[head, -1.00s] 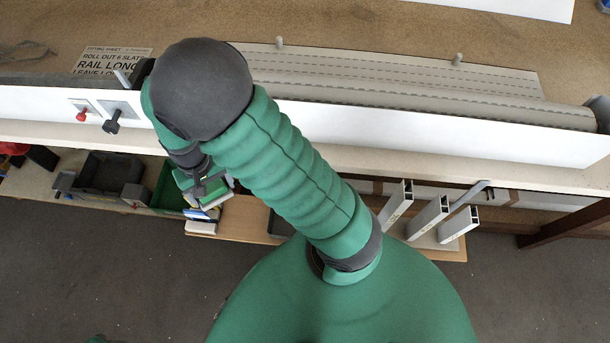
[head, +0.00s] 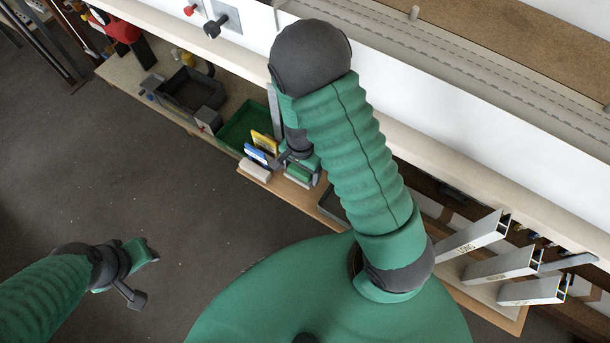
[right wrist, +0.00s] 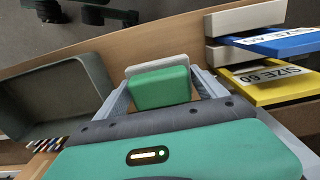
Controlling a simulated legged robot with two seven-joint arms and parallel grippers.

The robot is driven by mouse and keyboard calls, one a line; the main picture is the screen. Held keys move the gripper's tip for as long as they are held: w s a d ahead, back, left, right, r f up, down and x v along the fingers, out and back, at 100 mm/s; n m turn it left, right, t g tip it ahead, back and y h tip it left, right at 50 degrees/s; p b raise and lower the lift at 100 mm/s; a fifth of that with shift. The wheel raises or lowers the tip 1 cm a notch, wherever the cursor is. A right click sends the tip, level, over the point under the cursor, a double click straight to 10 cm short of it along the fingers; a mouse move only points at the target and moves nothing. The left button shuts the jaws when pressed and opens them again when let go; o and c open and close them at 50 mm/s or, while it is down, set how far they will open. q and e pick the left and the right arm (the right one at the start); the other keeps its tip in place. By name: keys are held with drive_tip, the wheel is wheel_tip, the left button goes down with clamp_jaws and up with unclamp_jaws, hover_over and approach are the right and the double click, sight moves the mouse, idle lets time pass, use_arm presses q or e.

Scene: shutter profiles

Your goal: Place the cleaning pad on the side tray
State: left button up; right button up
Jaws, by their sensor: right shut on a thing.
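The cleaning pad, a green block with a whitish layer, shows between my right fingers in the right wrist view (right wrist: 158,88). In the head view it is a small green shape (head: 298,173) under my right forearm. My right gripper (head: 297,166) is shut on it, over the low wooden shelf beside the blue and yellow labelled pieces. A grey tray, perhaps the side tray, lies left of the pad in the right wrist view (right wrist: 88,70); only a corner shows in the head view (head: 331,207). My left gripper (head: 147,277) is open and empty above the floor.
Yellow (head: 264,141) and blue (head: 256,154) labelled pieces rest with pale blocks next to my right gripper. A green tray (head: 228,137) and dark grey bin (head: 216,98) stand farther left. White profiles (head: 478,235) jut out at right.

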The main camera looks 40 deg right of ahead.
sight(302, 176)
wheel_tip(302, 176, down, 3)
drive_tip(key=shift+s+b, duration=0.15)
drive_tip(key=shift+b, duration=0.3)
drive_tip(key=o, duration=1.3)
wheel_tip(302, 176, up, 12)
drive_tip(key=p, duration=0.4)
drive_tip(key=shift+a+r+p, duration=0.1)
drive_tip(key=shift+r+p, duration=0.1)
drive_tip(key=shift+p, duration=0.2)
drive_tip(key=s+a+r+n+t, duration=0.1)
drive_tip(key=r+n, duration=0.2)
drive_tip(key=n, duration=0.1)
drive_tip(key=s+a+r+n, duration=0.1)
drive_tip(key=a+r+n, duration=0.1)
drive_tip(key=n, duration=0.3)
drive_tip(key=s+a+r+n+t, duration=0.1)
drive_tip(key=s+r+n, duration=0.1)
drive_tip(key=r+n, duration=0.2)
drive_tip(key=shift+a+r+n+t, duration=0.15)
drive_tip(key=shift+r+n+t, duration=0.15)
drive_tip(key=shift+r, duration=0.05)
